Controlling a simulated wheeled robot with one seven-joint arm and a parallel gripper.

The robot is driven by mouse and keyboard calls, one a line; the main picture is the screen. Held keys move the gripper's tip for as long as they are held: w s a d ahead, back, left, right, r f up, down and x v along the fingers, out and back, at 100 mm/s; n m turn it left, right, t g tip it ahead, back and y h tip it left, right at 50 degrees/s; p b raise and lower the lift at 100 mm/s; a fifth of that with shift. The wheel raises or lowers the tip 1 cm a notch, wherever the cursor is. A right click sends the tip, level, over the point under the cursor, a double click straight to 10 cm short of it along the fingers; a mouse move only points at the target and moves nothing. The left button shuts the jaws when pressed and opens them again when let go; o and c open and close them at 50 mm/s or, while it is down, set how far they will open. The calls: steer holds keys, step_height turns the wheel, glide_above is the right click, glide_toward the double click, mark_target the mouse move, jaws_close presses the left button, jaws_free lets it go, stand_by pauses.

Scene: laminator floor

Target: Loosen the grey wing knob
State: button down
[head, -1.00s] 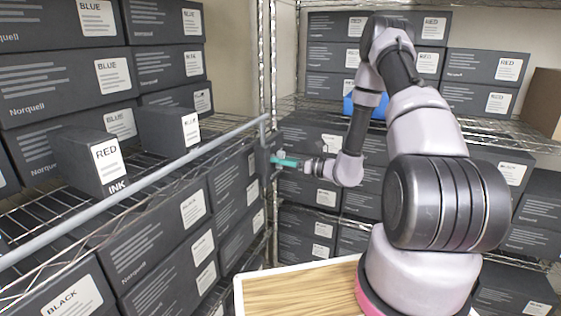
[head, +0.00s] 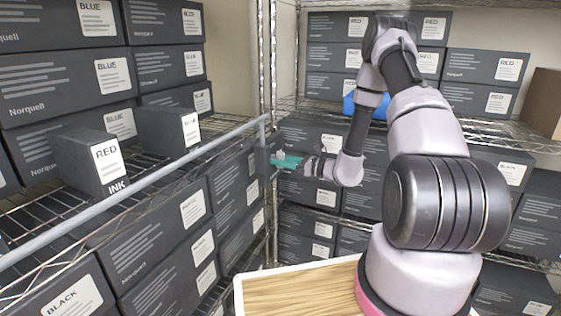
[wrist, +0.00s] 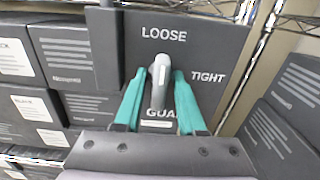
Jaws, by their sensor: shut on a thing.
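The grey wing knob (wrist: 158,82) stands out from a dark plate (wrist: 205,40) in the wrist view. Its long axis runs roughly up and down, its upper end towards the word LOOSE. TIGHT is printed to its right, and a partly covered label below begins with GUA. My gripper (wrist: 158,78) has its teal fingers on either side of the knob and is shut on it.
The long grey guard rail (head: 150,178) crosses in front of the left shelf, which holds dark ink boxes, including a RED one (head: 92,160). More boxes fill the back shelves (head: 480,68) close behind my arm. A metal shelf post (head: 267,60) stands beside the plate.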

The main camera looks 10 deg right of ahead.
steer(key=c, duration=0.8)
jaws_free()
steer(key=shift+d, duration=0.1)
steer(key=v, duration=1)
steer(key=shift+s+d, duration=0.2)
steer(key=shift+d, duration=0.05)
